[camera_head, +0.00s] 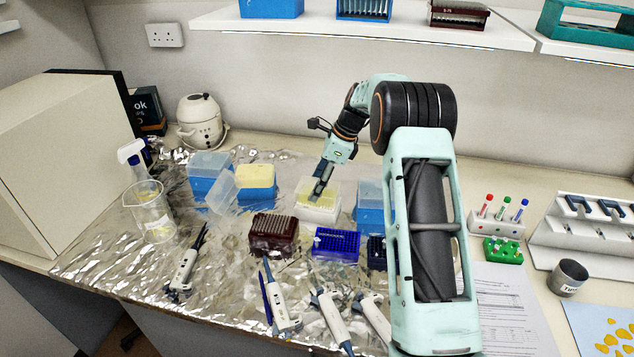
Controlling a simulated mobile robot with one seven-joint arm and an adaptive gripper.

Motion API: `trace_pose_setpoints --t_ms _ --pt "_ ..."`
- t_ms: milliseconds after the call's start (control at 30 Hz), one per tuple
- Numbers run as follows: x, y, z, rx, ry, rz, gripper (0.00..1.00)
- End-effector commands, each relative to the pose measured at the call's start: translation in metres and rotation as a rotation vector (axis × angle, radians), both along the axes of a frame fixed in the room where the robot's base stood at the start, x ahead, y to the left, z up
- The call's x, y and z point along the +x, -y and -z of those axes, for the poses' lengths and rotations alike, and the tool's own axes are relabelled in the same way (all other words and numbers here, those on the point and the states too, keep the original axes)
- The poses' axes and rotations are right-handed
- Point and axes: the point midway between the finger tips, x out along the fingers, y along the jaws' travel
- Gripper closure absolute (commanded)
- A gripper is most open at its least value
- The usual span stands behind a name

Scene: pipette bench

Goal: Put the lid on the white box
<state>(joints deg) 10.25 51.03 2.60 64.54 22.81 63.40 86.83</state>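The white box (316,213) stands on the foil-covered bench near the middle, with pale yellow contents showing at its top. My gripper (318,192) points down at the top of the white box and hides part of it. I cannot tell whether its fingers are open or shut, or whether they touch anything. A pale translucent edge shows around the top of the white box, but I cannot tell whether it is a lid. A clear, tilted lid (222,190) rests beside the blue box with a yellow top (257,192), left of the white box.
Blue boxes with translucent covers stand at left (205,184) and right (369,218). A dark red rack (272,243) and blue rack (335,255) sit in front. Several pipettes lie along the front edge. A glass beaker (154,225) stands left. My arm hides the bench at right.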

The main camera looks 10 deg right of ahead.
Motion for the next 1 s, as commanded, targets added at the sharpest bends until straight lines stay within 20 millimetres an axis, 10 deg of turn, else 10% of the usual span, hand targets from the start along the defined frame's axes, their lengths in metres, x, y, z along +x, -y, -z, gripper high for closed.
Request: trace_pose_setpoints --t_ms 1000 --pt "0.000 0.000 0.018 0.000 -0.001 -0.001 0.53"
